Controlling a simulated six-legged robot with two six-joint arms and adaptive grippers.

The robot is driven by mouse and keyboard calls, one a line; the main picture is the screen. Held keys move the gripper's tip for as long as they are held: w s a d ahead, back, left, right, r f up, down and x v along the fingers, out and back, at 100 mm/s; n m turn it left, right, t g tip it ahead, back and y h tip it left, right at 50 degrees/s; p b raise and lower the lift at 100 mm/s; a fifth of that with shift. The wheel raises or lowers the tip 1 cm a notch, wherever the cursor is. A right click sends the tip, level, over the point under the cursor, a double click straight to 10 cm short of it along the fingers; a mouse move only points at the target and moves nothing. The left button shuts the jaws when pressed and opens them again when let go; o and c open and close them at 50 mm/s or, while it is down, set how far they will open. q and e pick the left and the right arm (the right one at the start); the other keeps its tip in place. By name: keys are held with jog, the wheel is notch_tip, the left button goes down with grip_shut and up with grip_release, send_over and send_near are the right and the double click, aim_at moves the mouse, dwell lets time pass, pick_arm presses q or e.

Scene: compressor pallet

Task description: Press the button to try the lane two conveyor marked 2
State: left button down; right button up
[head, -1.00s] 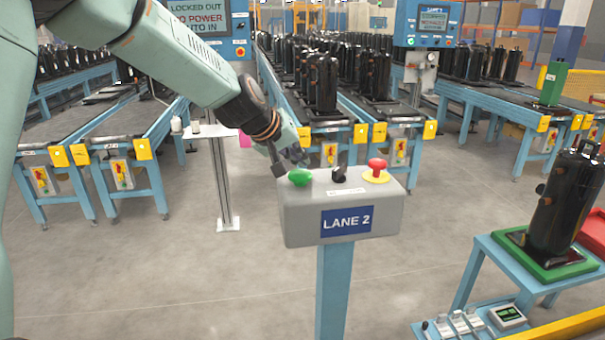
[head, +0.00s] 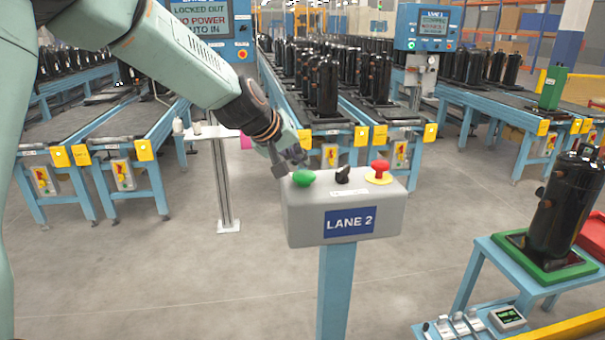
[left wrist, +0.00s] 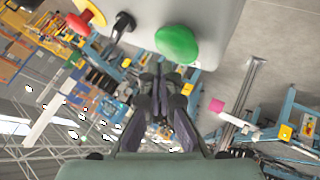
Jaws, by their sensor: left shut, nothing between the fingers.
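A grey control box (head: 300,226) on a blue post bears a blue "LANE 2" label (head: 349,221). On its top are a green button (head: 304,178) at the left, a black selector switch (head: 343,174) in the middle and a red mushroom button (head: 380,170) on yellow. My left gripper (head: 281,168) is shut and empty, just left of the green button, with no clear contact. In the left wrist view its fingers (left wrist: 162,88) point below and left of the green button (left wrist: 177,45). My right gripper is out of view.
Conveyors with black compressors (head: 322,85) stand behind the box, with small control boxes at their ends. A screen (head: 202,16) reads "LOCKED OUT". A blue stand at the right holds a compressor (head: 563,205) on a green tray. Floor around the post is clear.

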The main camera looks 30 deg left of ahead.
pick_arm(q)
jog(key=shift+w+d+f, duration=0.15)
jog(key=shift+w+f, duration=0.05)
jog(key=shift+f, duration=0.25)
jog(key=shift+w, duration=0.15)
jog(key=shift+s+b, duration=0.3)
jog(key=shift+s, duration=0.05)
jog(key=shift+w+f, duration=0.3)
jog(key=shift+s+b, duration=0.25)
jog(key=shift+b, duration=0.05)
